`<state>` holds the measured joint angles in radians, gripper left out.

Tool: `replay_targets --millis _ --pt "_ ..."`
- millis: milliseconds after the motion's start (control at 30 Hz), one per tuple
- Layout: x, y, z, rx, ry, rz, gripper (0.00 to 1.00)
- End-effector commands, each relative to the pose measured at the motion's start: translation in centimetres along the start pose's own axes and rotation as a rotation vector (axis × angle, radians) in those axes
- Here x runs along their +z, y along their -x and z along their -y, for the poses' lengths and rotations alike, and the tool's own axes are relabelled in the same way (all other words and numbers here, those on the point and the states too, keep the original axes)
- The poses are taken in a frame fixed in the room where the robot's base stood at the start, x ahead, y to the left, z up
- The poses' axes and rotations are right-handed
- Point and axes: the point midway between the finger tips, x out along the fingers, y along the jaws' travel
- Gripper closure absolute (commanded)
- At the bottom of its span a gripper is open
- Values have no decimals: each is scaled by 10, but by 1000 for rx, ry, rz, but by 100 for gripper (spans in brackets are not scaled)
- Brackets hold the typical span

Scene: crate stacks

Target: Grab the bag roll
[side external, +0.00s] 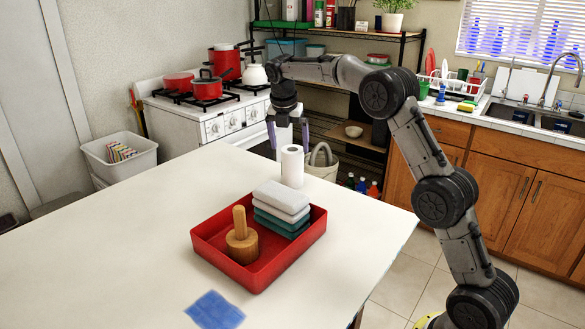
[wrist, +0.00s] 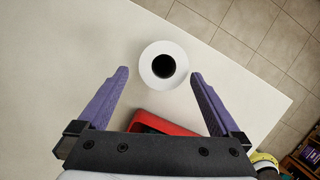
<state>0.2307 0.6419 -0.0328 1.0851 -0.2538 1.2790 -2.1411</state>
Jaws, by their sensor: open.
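A white roll (side external: 292,167) with a dark hollow core stands upright on the white table, behind the red tray in the side view. It is the only roll I see, and I cannot tell from its look whether it holds bags. In the wrist view the roll (wrist: 164,65) is seen from above, just ahead of the fingertips and centred between them. My gripper (side external: 288,140) is open and empty, pointing down at the roll's top. Its two purple fingers (wrist: 159,74) are spread wider than the roll and do not touch it in the wrist view.
A blue cloth (side external: 215,309) lies near the front. The table's left side is clear.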

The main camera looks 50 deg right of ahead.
Motion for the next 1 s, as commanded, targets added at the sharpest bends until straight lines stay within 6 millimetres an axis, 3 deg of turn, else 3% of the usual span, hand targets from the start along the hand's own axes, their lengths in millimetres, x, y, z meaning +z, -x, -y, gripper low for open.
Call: replay_targets --millis 133,433,700,1000 --pt "0 -26 0 -2 0 -1 0" --pt "0 -49 2 -1 -1 -1 0" --pt "0 -85 5 -1 0 -1 0" --pt "0 -92 4 1 0 1 0"
